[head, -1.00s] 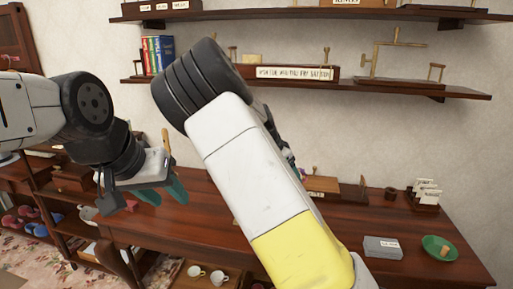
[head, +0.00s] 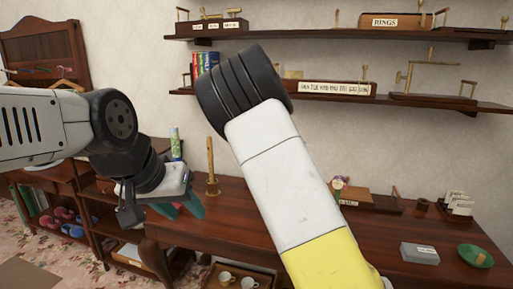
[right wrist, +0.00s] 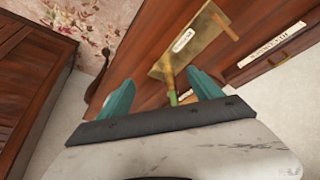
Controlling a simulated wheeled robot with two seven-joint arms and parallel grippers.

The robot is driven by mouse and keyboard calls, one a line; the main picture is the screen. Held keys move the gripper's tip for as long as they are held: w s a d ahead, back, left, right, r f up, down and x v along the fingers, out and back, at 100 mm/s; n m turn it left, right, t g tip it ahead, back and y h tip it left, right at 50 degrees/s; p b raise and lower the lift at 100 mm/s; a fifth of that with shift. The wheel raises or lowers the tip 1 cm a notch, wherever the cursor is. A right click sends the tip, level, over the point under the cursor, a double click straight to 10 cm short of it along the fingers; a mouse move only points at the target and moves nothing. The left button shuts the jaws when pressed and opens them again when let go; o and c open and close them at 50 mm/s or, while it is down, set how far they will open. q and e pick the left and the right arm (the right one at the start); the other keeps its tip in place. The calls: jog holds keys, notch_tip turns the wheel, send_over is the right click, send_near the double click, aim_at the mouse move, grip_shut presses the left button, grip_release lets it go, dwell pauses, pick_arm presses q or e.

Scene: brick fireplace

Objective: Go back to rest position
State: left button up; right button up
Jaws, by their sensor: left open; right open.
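My left gripper (head: 178,207) comes in from the left in the head view. Its teal fingers are apart and hold nothing, over the left part of the wooden table. My right arm crosses the middle of the head view, and its gripper is hidden there. In the right wrist view my right gripper (right wrist: 163,97) shows two teal fingers spread apart. Nothing is between them but wooden furniture and a small green and tan item beyond.
Wall shelves (head: 425,104) hang behind. A shoe shelf (head: 75,212) stands at the left. A brass plate (right wrist: 195,47) shows in the right wrist view.

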jog(key=s+r+n+t+y, duration=0.1)
jog(key=s+r+n, duration=0.3)
jog(key=s, duration=0.5)
jog(key=s+a+r+n+t+y, duration=0.1)
jog(key=s+r+n+y, duration=0.2)
jog(key=s+r, duration=0.3)
jog(key=s+a+r+n+t+y, duration=0.1)
jog(key=s+r+n, duration=0.3)
jog(key=s, duration=1)
jog(key=shift+s+r+n+y, duration=0.25)
jog(key=shift+r+n+y, duration=0.15)
jog(key=shift+r+y, duration=0.25)
jog(key=shift+f, duration=0.1)
